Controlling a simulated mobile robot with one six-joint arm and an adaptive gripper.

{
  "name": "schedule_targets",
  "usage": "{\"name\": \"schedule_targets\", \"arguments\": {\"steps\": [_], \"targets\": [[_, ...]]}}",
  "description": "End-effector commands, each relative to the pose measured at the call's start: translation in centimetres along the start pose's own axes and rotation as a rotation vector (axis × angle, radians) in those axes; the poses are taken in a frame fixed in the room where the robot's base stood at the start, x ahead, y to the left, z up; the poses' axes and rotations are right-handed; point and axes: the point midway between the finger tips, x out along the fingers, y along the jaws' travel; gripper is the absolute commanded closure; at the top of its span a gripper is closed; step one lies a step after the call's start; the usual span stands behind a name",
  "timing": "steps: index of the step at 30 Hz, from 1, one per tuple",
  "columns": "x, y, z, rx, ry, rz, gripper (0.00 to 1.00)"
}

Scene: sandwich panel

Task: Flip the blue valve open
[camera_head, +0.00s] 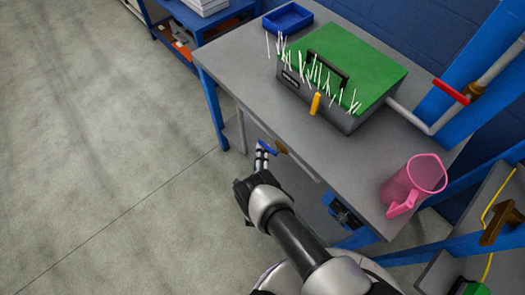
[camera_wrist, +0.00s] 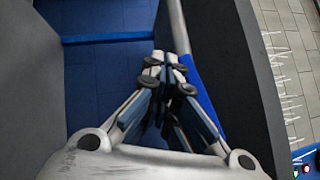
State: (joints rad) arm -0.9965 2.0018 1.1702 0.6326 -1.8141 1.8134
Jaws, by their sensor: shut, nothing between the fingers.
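Part of the handle is hidden behind the fingers.
The grey table (camera_head: 237,68) bears a green-topped box (camera_head: 350,65) with white sticks and a yellow handle (camera_head: 315,103), a blue tray (camera_head: 288,17) and a pink pitcher (camera_head: 414,180). A red valve handle (camera_head: 450,91) is behind. The floor at left is clear.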

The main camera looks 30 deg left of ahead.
Motion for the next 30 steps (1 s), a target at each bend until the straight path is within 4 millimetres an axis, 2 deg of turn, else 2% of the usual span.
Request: {"name": "schedule_targets", "arguments": {"steps": [30], "targets": [[0.18,-0.51,0.21,0.066,0.0,-0.066,1.0]]}}
